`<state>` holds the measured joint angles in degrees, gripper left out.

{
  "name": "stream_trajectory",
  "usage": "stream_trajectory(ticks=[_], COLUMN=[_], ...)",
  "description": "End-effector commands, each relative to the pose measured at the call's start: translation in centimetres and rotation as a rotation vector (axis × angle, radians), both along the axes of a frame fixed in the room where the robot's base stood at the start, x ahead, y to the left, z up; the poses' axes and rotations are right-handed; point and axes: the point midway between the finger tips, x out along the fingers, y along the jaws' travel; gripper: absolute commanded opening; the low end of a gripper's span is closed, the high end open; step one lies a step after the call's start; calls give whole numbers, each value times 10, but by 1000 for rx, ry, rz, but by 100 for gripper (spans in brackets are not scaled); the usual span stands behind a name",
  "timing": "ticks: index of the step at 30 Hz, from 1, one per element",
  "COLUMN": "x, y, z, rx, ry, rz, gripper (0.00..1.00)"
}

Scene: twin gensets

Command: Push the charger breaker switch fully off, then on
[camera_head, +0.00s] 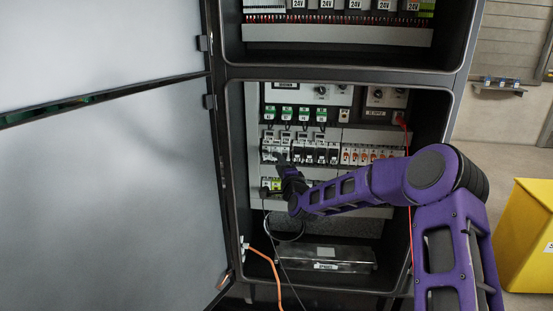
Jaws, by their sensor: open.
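A row of breaker switches (316,153) runs across the middle of the open lower cabinet. White ones are at the left, dark ones in the middle and orange-handled ones at the right. The labels are too small to read, so I cannot tell which is the charger breaker. My gripper (281,162) is open at the left end of the row, in front of the white breakers (268,151). It hides part of them. I cannot tell whether its fingertips touch a switch, or the switch's position.
A large grey door (110,190) stands open at the left. Green-marked modules (287,111) sit above the breakers. A red cable (409,150) and an orange cable (268,262) hang in or near the cabinet. A yellow box (530,235) stands at the right.

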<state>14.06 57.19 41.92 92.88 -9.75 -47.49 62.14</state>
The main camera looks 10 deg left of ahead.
Motion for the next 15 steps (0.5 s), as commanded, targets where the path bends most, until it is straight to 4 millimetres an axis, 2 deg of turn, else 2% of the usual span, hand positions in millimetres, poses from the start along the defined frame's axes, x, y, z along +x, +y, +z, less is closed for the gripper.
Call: stream_trajectory(ticks=[6, 15], x=[27, 39], y=[11, 15], z=[0, 0], rx=[1, 0], ry=[-1, 0], rz=[1, 1], gripper=[41, 41])
